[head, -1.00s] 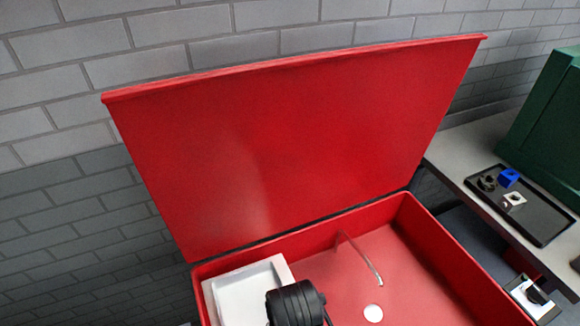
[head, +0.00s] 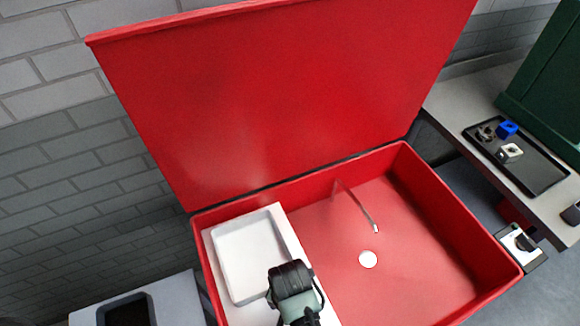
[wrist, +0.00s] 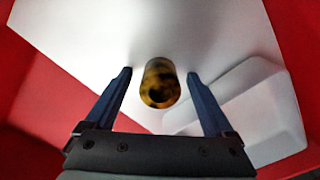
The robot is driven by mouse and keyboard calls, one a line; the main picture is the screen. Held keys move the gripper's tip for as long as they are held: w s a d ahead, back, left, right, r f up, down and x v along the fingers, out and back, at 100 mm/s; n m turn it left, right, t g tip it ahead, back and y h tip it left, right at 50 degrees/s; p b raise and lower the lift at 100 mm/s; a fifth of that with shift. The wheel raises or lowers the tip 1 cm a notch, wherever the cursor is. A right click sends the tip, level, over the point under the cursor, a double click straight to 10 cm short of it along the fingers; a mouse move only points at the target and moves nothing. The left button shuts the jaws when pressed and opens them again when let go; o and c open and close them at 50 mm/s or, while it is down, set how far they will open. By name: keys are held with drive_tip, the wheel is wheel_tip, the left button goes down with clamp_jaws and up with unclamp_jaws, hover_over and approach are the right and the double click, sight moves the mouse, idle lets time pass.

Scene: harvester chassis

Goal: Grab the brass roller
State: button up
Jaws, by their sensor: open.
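The brass roller (wrist: 160,84) shows in the wrist view as a short mottled gold and dark cylinder with a dark hole in its near end. It stands out against a white surface (wrist: 120,35). My gripper (wrist: 159,75) is open, with one blue finger on each side of the roller and a visible gap on both sides. I cannot tell how far the fingertips are from it in depth. In the head view my arm covers the spot and the roller is hidden.
A red box (head: 450,215) with its lid (head: 290,95) raised holds a white insert with a shallow recess (head: 248,255) at its left. A black tray (head: 530,170) with small parts sits at right.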

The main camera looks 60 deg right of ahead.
clamp_jaws()
idle(0.4)
drive_tip(key=shift+r, duration=0.15)
